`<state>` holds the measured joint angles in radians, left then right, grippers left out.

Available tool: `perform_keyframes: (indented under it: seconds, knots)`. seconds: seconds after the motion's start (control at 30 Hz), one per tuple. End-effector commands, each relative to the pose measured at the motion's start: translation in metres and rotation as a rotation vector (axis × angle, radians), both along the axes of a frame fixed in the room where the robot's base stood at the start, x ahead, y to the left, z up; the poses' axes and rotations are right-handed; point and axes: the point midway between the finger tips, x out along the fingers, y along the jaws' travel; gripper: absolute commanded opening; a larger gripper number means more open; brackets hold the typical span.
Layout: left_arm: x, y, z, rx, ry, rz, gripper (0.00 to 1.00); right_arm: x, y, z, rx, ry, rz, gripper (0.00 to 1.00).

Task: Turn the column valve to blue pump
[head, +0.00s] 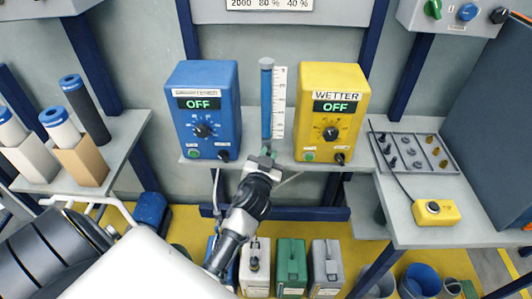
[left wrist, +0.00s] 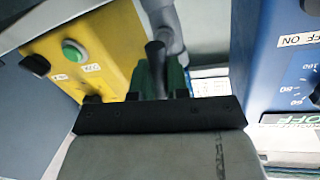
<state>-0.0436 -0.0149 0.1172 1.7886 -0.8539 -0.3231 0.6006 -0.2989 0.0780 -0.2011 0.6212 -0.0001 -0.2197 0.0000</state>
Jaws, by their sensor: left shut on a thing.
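The column (head: 267,100), a tube with blue in it, stands between the blue pump (head: 203,110) and the yellow pump (head: 331,112); both displays read OFF. My left gripper (head: 264,160) is at the foot of the column, shut on the valve handle. The left wrist view shows the dark handle (left wrist: 156,58) in front of a green part (left wrist: 175,74), with my black gripper (left wrist: 158,98) at its near end. The gripper hides much of the valve in the head view, so I cannot tell which pump the handle points to. My right gripper is not in view.
A shelf (head: 360,166) carries both pumps, close on either side of my gripper. A yellow box with a knob (head: 436,211) and a rack of small parts (head: 412,151) are on the right bench. Several canisters (head: 291,262) stand below on the floor.

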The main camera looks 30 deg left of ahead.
Motion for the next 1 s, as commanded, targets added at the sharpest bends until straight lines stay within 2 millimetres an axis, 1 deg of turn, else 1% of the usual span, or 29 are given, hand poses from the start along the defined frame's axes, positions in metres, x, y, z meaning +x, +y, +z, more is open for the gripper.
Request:
perform_keyframes:
  seconds: [0.03, 0.1, 0.4, 0.7, 1.0]
  knots:
    - [0.001, -0.002, 0.003, 0.033, 0.021, -0.002, 0.0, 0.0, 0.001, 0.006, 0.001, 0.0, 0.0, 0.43]
    - [0.002, -0.004, 0.002, 0.088, 0.056, -0.003, 0.0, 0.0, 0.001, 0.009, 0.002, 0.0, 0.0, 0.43]
    - [0.006, -0.009, -0.002, 0.332, 0.204, -0.003, 0.0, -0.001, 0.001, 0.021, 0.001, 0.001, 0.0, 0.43]
    - [0.008, -0.013, -0.008, 0.541, 0.332, -0.003, 0.0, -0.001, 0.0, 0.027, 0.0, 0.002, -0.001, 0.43]
    - [0.009, -0.015, -0.012, 0.666, 0.409, -0.002, 0.0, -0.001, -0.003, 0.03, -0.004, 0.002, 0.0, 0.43]
